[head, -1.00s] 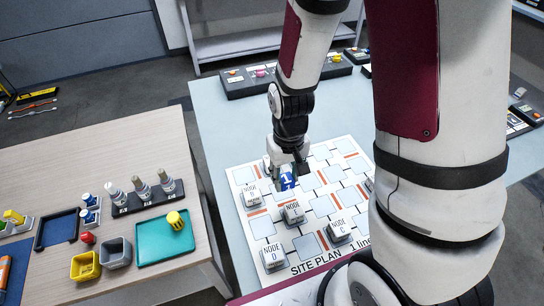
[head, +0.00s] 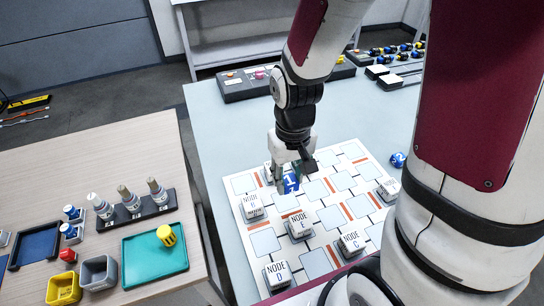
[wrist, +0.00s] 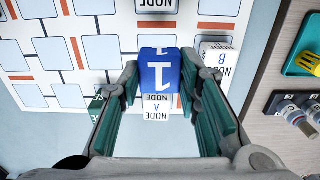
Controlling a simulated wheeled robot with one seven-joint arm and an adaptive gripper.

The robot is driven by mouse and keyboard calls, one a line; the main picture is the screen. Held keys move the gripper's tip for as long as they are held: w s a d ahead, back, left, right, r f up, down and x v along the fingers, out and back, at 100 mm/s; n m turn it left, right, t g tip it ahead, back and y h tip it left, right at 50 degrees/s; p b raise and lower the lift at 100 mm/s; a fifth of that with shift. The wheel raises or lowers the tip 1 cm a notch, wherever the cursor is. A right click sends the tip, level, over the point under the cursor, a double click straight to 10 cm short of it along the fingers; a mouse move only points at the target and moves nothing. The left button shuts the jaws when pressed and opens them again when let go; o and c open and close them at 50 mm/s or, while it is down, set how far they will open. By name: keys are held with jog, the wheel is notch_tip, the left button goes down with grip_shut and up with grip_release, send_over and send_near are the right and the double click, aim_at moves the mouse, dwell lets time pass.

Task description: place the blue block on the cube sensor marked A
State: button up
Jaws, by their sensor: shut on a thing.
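The blue block (head: 291,182), marked with a white 1, is in my gripper (head: 291,165) over the far left part of the white site plan board. In the wrist view the blue block (wrist: 160,72) is between the two green-padded fingers of my gripper (wrist: 162,82), shut on it. The white cube sensor marked NODE A (wrist: 156,106) shows directly by the block's lower edge, partly covered by it. I cannot tell whether the block touches the sensor. In the head view that sensor is mostly hidden by my gripper and the block.
The NODE B cube (head: 252,205) stands close by; it also shows in the wrist view (wrist: 216,60). NODE C (head: 351,244), NODE D (head: 277,275) and other white cubes stand on the board (head: 236,183). Another blue block (head: 398,160) lies right of the board. A teal tray (head: 140,277) is on the left table.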

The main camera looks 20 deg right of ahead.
jog(key=w, duration=0.7)
jog(key=w+f, duration=0.1)
jog(key=w, duration=0.3)
jog(key=shift+d, duration=0.3)
jog(key=shift+f, duration=1.75)
jog(key=shift+f, duration=0.15)
jog(key=o, duration=0.8)
jog(key=shift+o, duration=0.9)
